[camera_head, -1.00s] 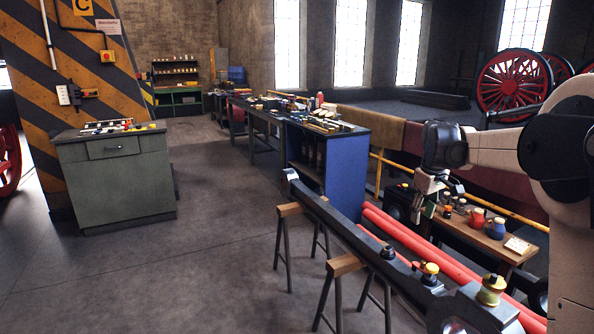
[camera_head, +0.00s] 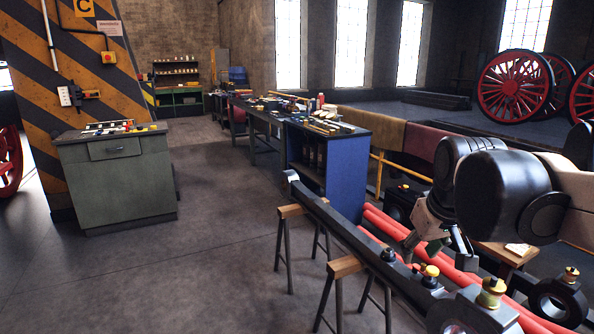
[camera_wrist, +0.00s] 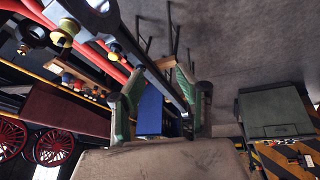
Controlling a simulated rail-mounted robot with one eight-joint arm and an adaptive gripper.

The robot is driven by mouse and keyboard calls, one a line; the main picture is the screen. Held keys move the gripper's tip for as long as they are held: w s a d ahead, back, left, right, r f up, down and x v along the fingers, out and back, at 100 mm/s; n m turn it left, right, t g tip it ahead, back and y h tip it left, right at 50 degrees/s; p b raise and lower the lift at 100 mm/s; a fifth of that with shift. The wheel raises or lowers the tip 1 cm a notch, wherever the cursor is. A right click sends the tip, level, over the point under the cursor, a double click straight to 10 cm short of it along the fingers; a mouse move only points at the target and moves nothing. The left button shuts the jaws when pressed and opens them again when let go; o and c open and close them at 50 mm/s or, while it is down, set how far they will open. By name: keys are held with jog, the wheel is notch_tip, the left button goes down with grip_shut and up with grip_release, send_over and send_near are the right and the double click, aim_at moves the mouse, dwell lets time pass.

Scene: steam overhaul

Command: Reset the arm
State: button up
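My gripper (camera_head: 436,250) hangs near the long dark rod (camera_head: 340,222) in the head view, with nothing seen in it. In the wrist view, the green-sided fingers of my gripper (camera_wrist: 158,78) stand apart with an open gap. The dark rod (camera_wrist: 150,72) runs diagonally behind that gap; the distance to it is hard to judge. My arm reaches in from the right of the head view, its dark wrist housing above the rod's near part.
The rod rests on trestles (camera_head: 346,264) and carries brass-topped fittings (camera_head: 491,291). Red pipes (camera_head: 385,222) run beside it. A blue workbench (camera_head: 345,165) stands behind, a green cabinet (camera_head: 120,180) at left. The floor (camera_head: 215,230) between is clear.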

jog(key=s+a+f+m+t, duration=0.1)
jog(key=s+a+f, duration=0.1)
jog(key=s, duration=0.5)
jog(key=s+a+f+m+t, duration=0.1)
jog(key=s+a+f, duration=0.1)
jog(key=s+f, duration=0.3)
jog(key=s, duration=0.2)
jog(key=shift+s+f, duration=0.15)
jog(key=shift+s, duration=0.2)
